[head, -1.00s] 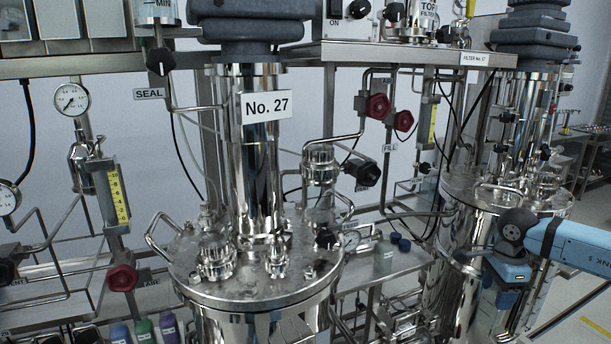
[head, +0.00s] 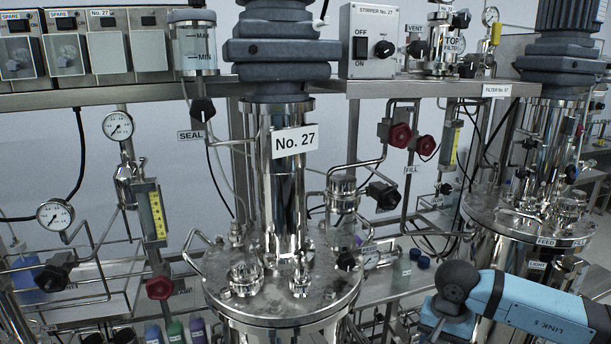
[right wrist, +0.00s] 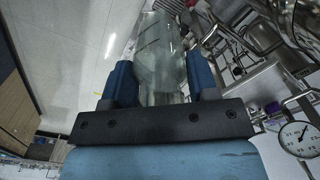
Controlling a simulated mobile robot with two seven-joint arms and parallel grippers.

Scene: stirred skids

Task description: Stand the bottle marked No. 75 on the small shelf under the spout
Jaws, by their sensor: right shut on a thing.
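In the right wrist view my right gripper (right wrist: 160,82) has its two blue fingers shut on a clear glass bottle (right wrist: 160,48). The bottle's body sticks out beyond the fingertips. It has faint dark marks on its side, but no number can be read. In the head view only part of my right arm shows at the lower right; its gripper and the held bottle are out of that frame. My left gripper is in neither view. I cannot pick out the small shelf or its spout with certainty.
A steel vessel (head: 280,297) labelled No. 27 stands in the middle, and another vessel (head: 520,235) stands at the right.

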